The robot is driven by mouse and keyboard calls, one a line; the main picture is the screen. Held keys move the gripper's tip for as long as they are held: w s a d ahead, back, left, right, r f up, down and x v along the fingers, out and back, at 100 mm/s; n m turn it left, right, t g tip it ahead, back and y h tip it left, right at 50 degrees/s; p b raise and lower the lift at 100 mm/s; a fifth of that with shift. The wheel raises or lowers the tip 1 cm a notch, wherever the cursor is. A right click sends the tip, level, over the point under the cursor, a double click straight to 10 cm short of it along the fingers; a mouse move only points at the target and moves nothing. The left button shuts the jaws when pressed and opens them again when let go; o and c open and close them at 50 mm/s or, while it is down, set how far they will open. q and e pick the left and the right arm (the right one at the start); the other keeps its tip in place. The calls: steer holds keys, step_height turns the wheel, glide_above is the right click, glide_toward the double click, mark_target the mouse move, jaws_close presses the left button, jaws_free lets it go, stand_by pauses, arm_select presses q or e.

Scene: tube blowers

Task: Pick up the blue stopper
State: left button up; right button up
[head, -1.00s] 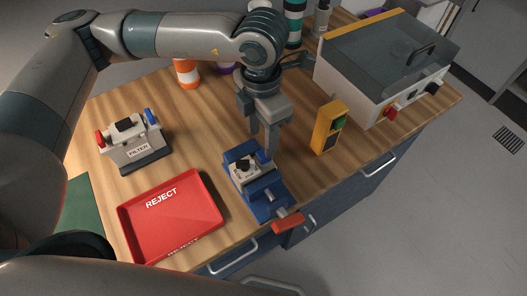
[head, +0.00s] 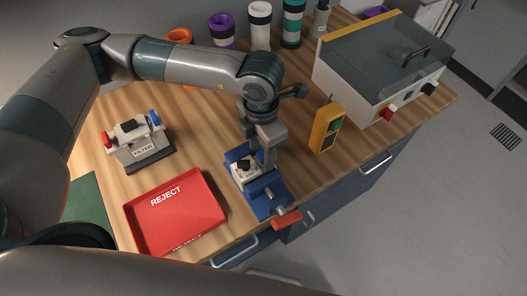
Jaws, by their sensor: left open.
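The blue stopper (head: 154,118) sits at the right end of the white filter block (head: 141,146), which stands upright on the left of the bench. A red stopper (head: 108,141) is at the block's other end. My left gripper (head: 266,164) is open and points down at the blue vise (head: 266,193), well to the right of the blue stopper. A white part with a black knob (head: 245,165) sits in the vise beside the fingers. I cannot tell whether the fingers touch it. My right gripper is out of view.
A red REJECT tray (head: 211,226) lies at the front left. A yellow meter (head: 327,127) and a lidded machine (head: 349,83) stand to the right. Several banded containers, one white (head: 260,38), line the back. Bare wood lies between filter block and vise.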

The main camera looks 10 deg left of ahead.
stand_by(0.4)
arm_select(q)
jaws_close()
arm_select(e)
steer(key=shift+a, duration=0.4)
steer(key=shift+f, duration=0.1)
arm_select(q)
steer(key=shift+r+b, duration=0.45)
step_height(320, 180, up, 3)
steer(key=shift+w+d+b, duration=0.1)
steer(key=shift+b, duration=0.95)
arm_select(e)
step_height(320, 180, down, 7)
steer(key=b, duration=0.4)
arm_select(q)
steer(key=w+d+r, duration=0.5)
steer(key=w+r, duration=0.2)
steer(key=w, duration=0.3)
steer(key=shift+d+b, duration=0.25)
steer(key=shift+b, duration=0.15)
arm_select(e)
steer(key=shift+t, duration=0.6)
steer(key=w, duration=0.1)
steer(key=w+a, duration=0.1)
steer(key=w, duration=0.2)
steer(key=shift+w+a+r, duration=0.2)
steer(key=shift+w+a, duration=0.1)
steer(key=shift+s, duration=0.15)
